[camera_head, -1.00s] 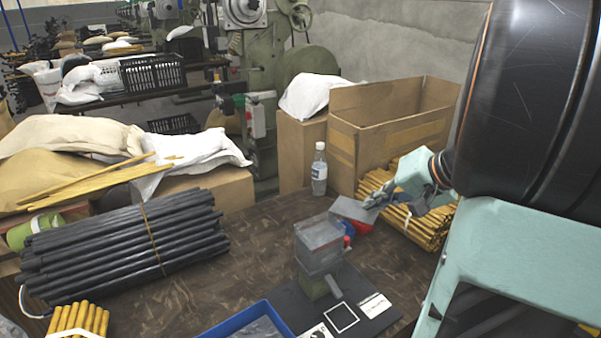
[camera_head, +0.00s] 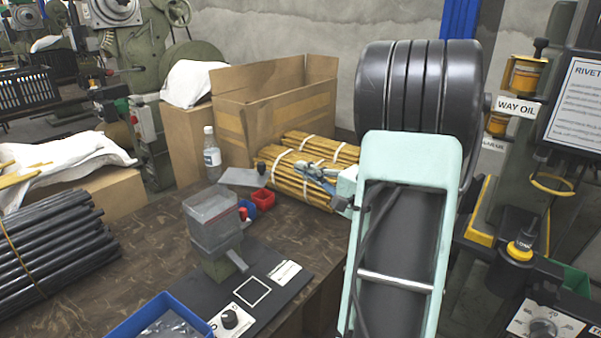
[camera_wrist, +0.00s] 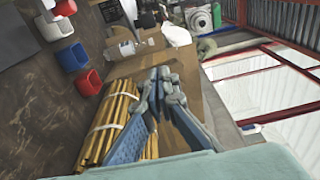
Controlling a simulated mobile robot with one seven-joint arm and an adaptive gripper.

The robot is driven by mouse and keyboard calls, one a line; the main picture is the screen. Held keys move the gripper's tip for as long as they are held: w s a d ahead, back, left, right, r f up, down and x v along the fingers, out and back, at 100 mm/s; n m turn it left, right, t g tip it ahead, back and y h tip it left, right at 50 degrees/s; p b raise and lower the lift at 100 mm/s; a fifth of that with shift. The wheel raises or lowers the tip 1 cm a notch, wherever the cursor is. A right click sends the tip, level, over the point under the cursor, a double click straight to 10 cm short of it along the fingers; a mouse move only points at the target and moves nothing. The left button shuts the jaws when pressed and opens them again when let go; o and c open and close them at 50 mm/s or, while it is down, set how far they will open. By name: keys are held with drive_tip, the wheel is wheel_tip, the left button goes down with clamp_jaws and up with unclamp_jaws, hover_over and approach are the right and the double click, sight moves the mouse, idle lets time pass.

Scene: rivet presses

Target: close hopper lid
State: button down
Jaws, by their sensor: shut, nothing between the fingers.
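The hopper (camera_head: 210,212) is a clear grey box on a green stand, fixed on a dark base plate, in the middle of the head view. Its top looks open. A flat grey panel (camera_head: 240,177), which looks like the lid, shows just behind it; I cannot tell whether it is hinged to the hopper. My gripper (camera_head: 312,172) is right of the panel, over the bundled yellow rods, apart from panel and hopper. In the wrist view its fingers (camera_wrist: 162,78) are together and empty. I cannot make out the lid surely there.
Red (camera_head: 263,198) and blue bins sit right of the hopper. A bottle (camera_head: 211,154) stands behind it. Yellow rods (camera_head: 290,182) lie before a cardboard box (camera_head: 262,115). A blue tray (camera_head: 150,318) is in front. Dark rods lie left; machinery stands right.

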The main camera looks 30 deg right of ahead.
sight(245, 172)
drive_tip(key=w+a, duration=0.5)
drive_tip(key=shift+w+a, duration=0.25)
drive_tip(key=shift+w, duration=0.05)
